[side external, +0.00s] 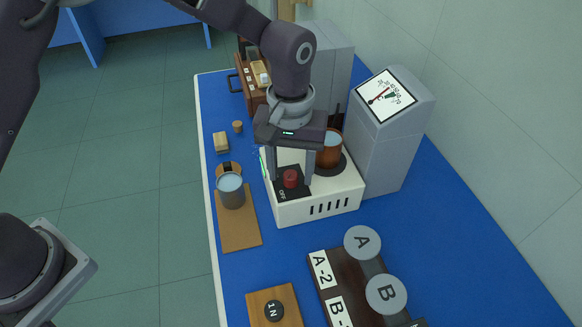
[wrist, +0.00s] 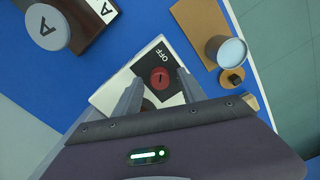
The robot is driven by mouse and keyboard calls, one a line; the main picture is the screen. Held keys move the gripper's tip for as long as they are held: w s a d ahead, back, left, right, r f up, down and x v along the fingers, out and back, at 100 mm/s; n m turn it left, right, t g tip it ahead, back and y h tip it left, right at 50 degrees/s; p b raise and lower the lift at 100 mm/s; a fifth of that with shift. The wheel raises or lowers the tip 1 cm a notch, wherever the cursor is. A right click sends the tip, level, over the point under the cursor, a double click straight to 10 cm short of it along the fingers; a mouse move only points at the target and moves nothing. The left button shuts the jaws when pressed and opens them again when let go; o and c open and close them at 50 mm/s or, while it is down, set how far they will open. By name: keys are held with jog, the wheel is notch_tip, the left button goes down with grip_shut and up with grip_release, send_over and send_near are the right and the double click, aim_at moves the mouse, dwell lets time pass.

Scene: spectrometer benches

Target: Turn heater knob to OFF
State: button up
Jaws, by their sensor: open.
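The heater is a white box (side external: 318,208) on the blue bench, with a black panel and a red knob (side external: 290,178) on its top near the front left. The word OFF is printed on the panel; it also shows in the wrist view (wrist: 161,53). In the wrist view the red knob (wrist: 159,79) bears a dark mark and lies between the finger ends. My gripper (side external: 291,182) points down over the heater, its open fingers on either side of the knob. I cannot tell whether they touch it. A beaker of brown liquid (side external: 329,152) stands on the heater's dark plate.
A grey cabinet with a dial (side external: 385,95) stands right behind the heater.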

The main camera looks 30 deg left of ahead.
aim_at(291, 175)
notch_tip(291, 175, up, 7)
jog(key=shift+r, duration=0.1)
dwell(0.4)
